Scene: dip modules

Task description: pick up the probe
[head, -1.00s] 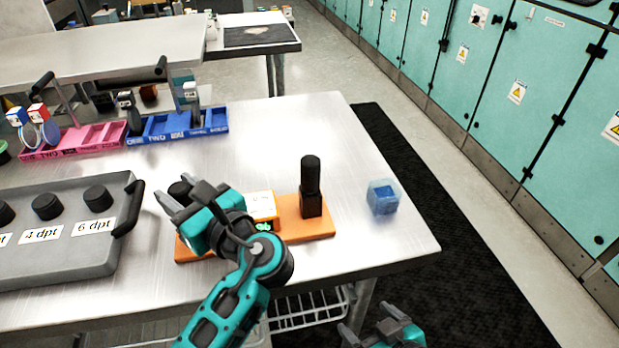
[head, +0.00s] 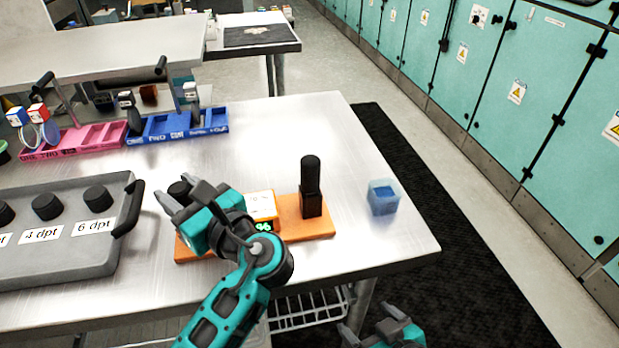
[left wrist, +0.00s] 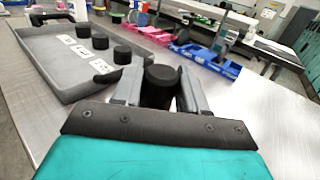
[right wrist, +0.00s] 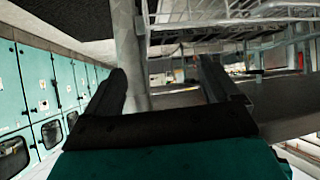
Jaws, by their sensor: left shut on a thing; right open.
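An orange base (head: 313,232) lies near the front right of the metal table. A black round-topped cylinder, seemingly the probe (left wrist: 162,74), stands upright between my left fingers in the left wrist view. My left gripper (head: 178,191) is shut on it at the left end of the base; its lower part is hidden. A white and orange unit with a green display (head: 262,207) sits mid-base, partly behind my left arm. A second black cylinder (head: 310,172) stands upright in a square black holder at the right end. My right gripper (head: 369,322) is open and empty, low beyond the table's front edge.
A blue translucent cube (head: 383,197) sits right of the base. A grey tray with black knobs (head: 68,248) and a dark handle lies close on the left. Pink (head: 77,146) and blue (head: 172,129) racks stand behind. The table's middle is clear.

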